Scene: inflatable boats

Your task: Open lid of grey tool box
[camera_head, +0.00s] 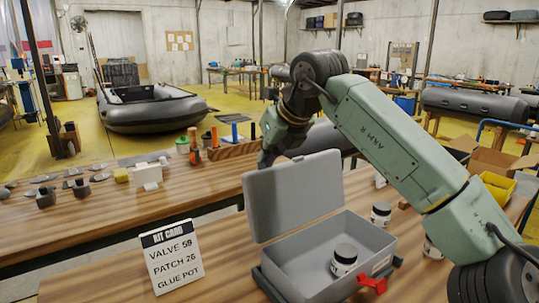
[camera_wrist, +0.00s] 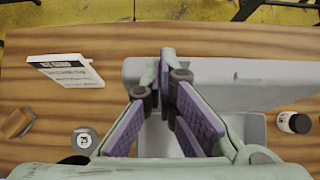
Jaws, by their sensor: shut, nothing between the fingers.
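The grey tool box (camera_head: 317,262) stands on the wooden bench in the head view, its lid (camera_head: 293,195) raised and standing up steeply along one long side. A red latch (camera_head: 373,284) is at the front. A dark-lidded jar (camera_head: 343,261) sits inside. My gripper (camera_head: 265,158) is beside the top left corner of the lid, partly hidden by it; whether it touches cannot be told. In the wrist view my gripper (camera_wrist: 167,58) is shut and empty, its purple-padded fingers over the lid (camera_wrist: 245,82) and covering part of the box.
A kit card (camera_head: 170,256) stands left of the box; it also shows in the wrist view (camera_wrist: 65,70). Jars (camera_head: 380,214) stand right of the box, near my arm. Bench between card and box is clear.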

